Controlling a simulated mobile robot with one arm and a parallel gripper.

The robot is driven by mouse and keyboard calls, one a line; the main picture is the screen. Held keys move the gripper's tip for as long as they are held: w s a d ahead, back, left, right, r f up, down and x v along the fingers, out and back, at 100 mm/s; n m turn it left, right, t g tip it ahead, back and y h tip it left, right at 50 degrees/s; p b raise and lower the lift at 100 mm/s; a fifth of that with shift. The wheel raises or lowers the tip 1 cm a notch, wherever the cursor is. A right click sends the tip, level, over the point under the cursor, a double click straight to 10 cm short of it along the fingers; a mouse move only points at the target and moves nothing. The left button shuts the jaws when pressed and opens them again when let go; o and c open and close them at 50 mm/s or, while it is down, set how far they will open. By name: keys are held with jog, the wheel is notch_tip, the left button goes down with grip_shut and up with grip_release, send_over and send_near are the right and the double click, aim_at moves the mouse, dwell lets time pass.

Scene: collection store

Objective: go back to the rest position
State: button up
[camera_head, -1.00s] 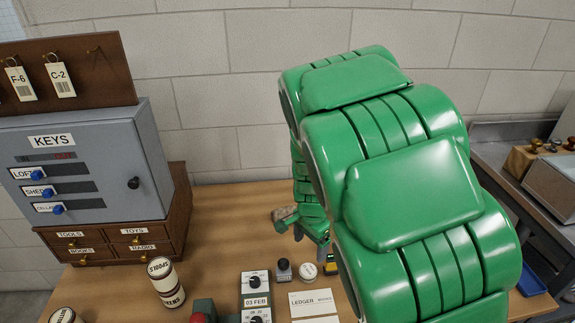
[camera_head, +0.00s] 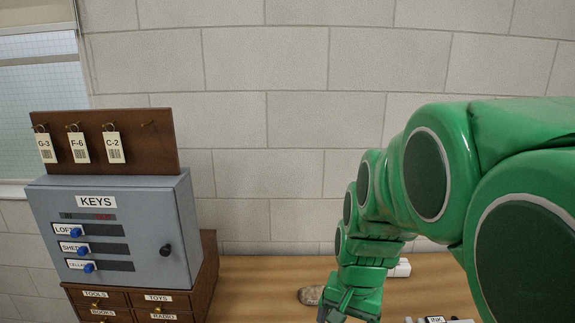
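My green arm fills the right side of the head view and reaches back over the wooden table (camera_head: 262,275). My gripper (camera_head: 335,316) is at the arm's lower end, low in the picture, partly cut by the bottom edge. Its fingers point down, and I cannot tell whether they are open or shut. A brownish, stone-like object (camera_head: 310,295) lies on the table just left of the gripper. I cannot tell if they touch.
A grey KEYS cabinet (camera_head: 150,225) stands on a wooden drawer unit (camera_head: 210,270) at left. Key tags hang on a brown board (camera_head: 165,160) above it. A white item (camera_head: 400,268) lies behind my arm. The table between cabinet and gripper looks clear.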

jog(key=s+d+r+n+g, duration=0.1)
jog(key=s+d+n, duration=0.1)
jog(key=s, duration=0.7)
jog(key=s+d+r+n+g, duration=0.1)
jog(key=s+d+n, duration=0.1)
jog(key=s, duration=0.6)
jog(key=shift+s+h, duration=0.4)
